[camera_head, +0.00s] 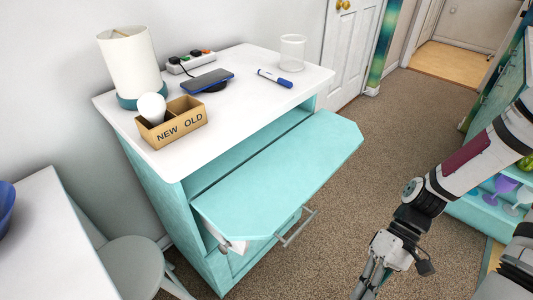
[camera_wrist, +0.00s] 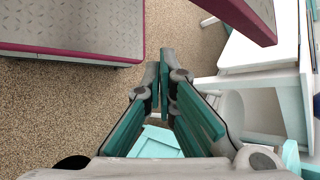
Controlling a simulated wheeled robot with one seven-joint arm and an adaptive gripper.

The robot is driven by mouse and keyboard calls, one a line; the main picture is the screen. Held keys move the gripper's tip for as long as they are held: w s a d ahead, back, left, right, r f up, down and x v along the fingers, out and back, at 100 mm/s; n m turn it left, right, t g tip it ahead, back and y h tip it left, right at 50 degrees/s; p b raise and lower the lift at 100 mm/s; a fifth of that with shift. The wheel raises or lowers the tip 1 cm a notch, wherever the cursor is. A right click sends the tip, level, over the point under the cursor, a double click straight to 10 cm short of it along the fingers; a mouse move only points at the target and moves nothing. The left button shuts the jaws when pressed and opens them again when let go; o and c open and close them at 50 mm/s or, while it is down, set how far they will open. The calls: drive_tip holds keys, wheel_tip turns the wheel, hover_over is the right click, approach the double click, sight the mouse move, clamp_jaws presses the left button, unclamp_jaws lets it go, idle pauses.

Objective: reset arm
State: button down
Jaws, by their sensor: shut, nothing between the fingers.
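My gripper (camera_head: 367,290) hangs at the bottom edge of the head view, right of the teal cabinet and over the brown carpet. Its fingertips are partly cut off there. In the wrist view my gripper (camera_wrist: 165,75) points away from the camera, its teal finger pads close together at the tips with nothing held. My arm comes in from the right side of the head view.
A teal cabinet (camera_head: 160,190) with a white top has a teal panel (camera_head: 290,175) extending outward, beside my gripper. On top are a lamp (camera_head: 130,65), a NEW/OLD box (camera_head: 178,126), a phone (camera_head: 208,80), a marker (camera_head: 275,78) and a glass (camera_head: 292,52). Open carpet (camera_head: 350,220) lies between.

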drive_tip(key=w+d+r+m+t+h, duration=0.1)
drive_tip(key=d+r+h, duration=0.15)
drive_tip(key=r, duration=0.55)
drive_tip(key=w+d+r+t+h, duration=0.15)
drive_tip(key=r+h, duration=0.25)
drive_tip(key=r, duration=0.4)
drive_tip(key=s+a+r+m+t, duration=0.1)
drive_tip(key=s+a+r+t, duration=0.1)
drive_tip(key=s+r+t, duration=0.3)
drive_tip(key=s+a+r+t, duration=0.1)
drive_tip(key=s+a+r, duration=0.2)
drive_tip(key=r, duration=0.4)
wheel_tip(320, 180, up, 19)
drive_tip(key=t+p, duration=0.3)
drive_tip(key=p, duration=1.4)
drive_tip(key=shift+w, duration=0.2)
